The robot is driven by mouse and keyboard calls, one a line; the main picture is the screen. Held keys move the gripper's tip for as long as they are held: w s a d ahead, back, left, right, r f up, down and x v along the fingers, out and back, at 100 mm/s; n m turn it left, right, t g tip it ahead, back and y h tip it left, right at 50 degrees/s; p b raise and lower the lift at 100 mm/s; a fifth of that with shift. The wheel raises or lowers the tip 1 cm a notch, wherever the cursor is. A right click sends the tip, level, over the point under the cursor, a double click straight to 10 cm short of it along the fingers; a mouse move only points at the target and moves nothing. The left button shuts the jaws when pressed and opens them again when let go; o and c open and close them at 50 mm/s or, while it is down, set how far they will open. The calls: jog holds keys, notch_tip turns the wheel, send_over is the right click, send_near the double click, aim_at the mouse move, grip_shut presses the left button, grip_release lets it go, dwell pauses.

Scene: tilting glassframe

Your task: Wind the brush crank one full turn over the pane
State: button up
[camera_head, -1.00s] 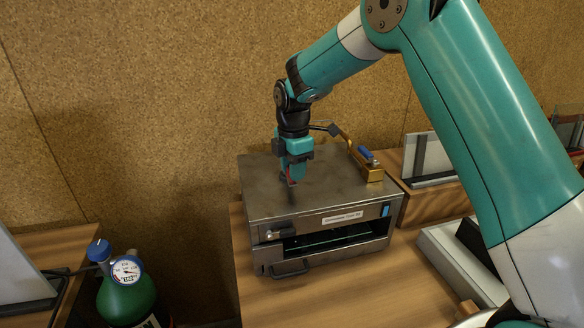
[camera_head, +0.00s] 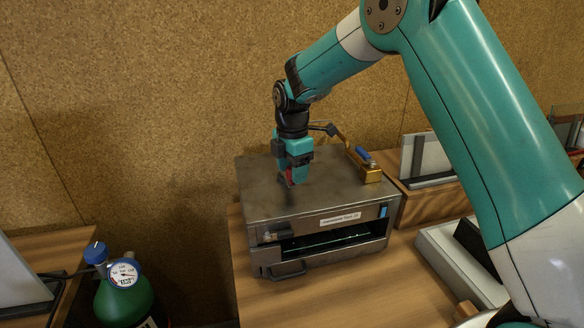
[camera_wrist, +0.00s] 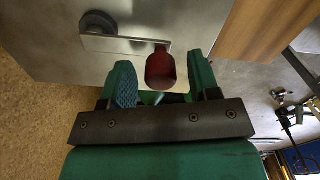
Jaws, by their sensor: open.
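The metal box (camera_head: 255,200) stands on a wooden bench, with the pane (camera_head: 340,238) showing as a greenish glass sheet inside its front slot. The brush crank lies on the box top: in the wrist view I see its flat metal arm (camera_wrist: 118,44), a dark round hub (camera_wrist: 98,22) at one end and a red knob (camera_wrist: 160,70) at the other. My gripper (camera_wrist: 160,62) is open, pointing down, with one finger on each side of the knob and gaps visible. In the head view my gripper (camera_head: 289,172) hides most of the crank. The brush is not visible.
A brass block with a blue-ended lever (camera_head: 370,172) sits on the box top at the right. A front handle (camera_head: 289,270) sticks out below the slot. A green bottle with a gauge (camera_head: 124,298) stands at the left. The cork wall (camera_head: 150,100) is behind.

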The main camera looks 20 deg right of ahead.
jog(key=shift+r, duration=0.1)
notch_tip(320, 180, up, 17)
jog(key=b, duration=0.2)
jog(key=shift+b, duration=0.4)
jog(key=shift+r, duration=0.1)
